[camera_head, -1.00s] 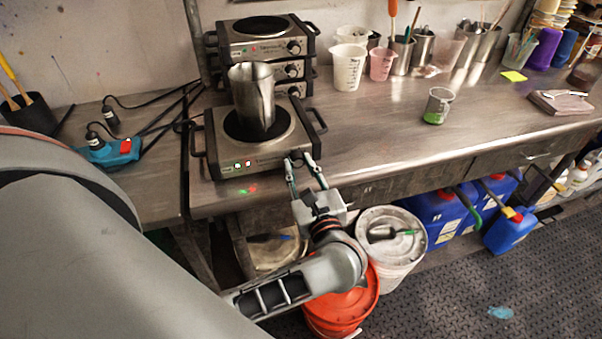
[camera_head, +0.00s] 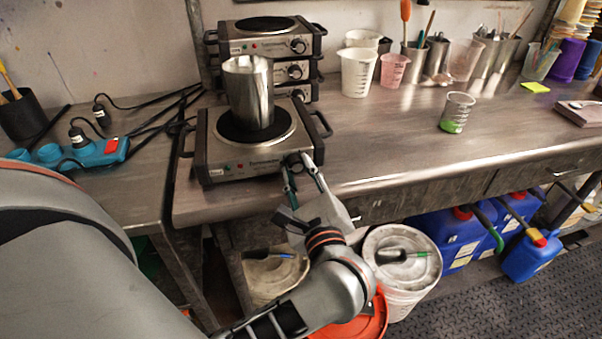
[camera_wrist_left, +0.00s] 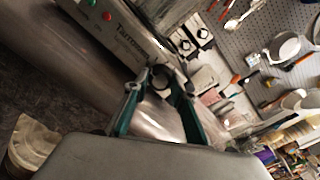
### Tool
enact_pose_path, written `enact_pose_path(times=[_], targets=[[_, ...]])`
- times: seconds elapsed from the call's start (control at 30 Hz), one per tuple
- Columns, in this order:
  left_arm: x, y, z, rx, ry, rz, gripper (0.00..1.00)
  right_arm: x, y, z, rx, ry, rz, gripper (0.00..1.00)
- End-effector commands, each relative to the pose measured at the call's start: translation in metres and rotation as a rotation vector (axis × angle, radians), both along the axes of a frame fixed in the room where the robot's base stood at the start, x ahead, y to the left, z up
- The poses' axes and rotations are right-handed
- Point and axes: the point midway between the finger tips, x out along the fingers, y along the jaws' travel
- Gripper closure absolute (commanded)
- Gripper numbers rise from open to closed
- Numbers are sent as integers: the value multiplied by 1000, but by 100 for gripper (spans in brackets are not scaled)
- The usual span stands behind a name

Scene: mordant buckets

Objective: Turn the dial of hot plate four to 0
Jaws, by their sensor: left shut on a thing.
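The front hot plate (camera_head: 225,160) stands on the steel bench with a metal beaker (camera_head: 248,92) on its round plate. Its dial (camera_head: 293,159) is at the right end of the front panel. My left gripper (camera_head: 298,166) reaches up to the panel from below, its two fingers shut on the dial. In the left wrist view the dial (camera_wrist_left: 160,77) shows between the green-edged fingers (camera_wrist_left: 158,95). The dial's pointer and scale are too small or hidden to read. My right gripper is not in view.
Other hot plates (camera_head: 268,45) are stacked behind. A blue power strip (camera_head: 95,153) with cables lies to the left. A small cup with green liquid (camera_head: 457,112) stands to the right on mostly clear bench. Buckets and blue canisters (camera_head: 447,235) are below.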

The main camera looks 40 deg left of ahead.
Motion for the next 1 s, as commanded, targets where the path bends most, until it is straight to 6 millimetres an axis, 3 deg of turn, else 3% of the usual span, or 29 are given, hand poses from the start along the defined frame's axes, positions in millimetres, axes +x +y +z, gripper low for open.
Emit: enact_pose_path(times=[0.27, 0.3, 0.33, 0.37, 0.77, 1.0], targets=[[0, 0, 0, -3, -1, 1, 96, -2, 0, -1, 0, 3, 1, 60], [0, 0, 0, -3, -1, 1, 67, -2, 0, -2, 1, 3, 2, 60], [0, 0, 0, -3, -1, 0, 60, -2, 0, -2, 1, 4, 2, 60], [0, 0, 0, -3, -1, 0, 58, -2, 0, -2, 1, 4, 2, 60], [0, 0, 5, -2, -2, 0, 58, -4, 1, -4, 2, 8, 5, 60], [0, 0, 43, -7, -6, 2, 58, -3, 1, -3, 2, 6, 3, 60]])
